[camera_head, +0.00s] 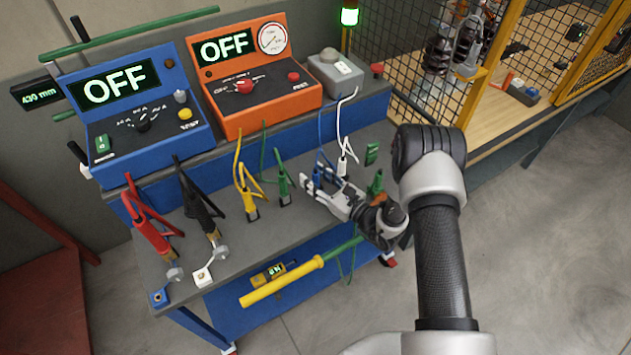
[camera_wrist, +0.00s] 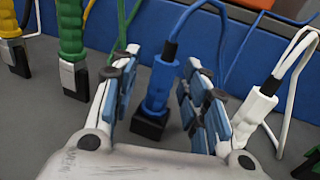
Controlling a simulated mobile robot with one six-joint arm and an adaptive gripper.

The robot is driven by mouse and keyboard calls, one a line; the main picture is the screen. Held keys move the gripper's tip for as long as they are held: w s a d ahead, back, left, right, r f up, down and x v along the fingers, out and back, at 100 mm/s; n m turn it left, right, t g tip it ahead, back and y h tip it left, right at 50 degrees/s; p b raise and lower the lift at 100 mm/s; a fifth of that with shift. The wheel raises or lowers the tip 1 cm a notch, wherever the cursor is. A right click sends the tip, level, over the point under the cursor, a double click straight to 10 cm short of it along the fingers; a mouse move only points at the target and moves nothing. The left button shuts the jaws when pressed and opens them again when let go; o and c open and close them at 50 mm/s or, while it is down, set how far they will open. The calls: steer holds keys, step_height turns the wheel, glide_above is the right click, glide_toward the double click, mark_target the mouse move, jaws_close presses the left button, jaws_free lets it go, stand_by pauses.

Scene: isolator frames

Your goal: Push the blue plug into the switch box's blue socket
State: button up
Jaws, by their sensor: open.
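The blue plug (camera_wrist: 161,82) stands upright in a small black holder (camera_wrist: 150,124) on the grey bench top, with a blue cable rising from it. It also shows, partly hidden by my gripper, in the head view (camera_head: 319,175). My gripper (camera_wrist: 160,70) is open, one finger on each side of the blue plug, with visible gaps to it. In the head view my gripper (camera_head: 317,183) reaches in from the right, low over the bench.
The white plug (camera_wrist: 256,108) stands close to my right finger. The green plug (camera_wrist: 72,35) stands to the left, with yellow (camera_head: 247,200), black (camera_head: 210,228) and red (camera_head: 150,232) leads beyond. Blue (camera_head: 150,140) and orange (camera_head: 255,110) testers reading OFF stand behind. Mesh fencing (camera_head: 400,40) borders the bench.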

jaws_close()
stand_by(0.6)
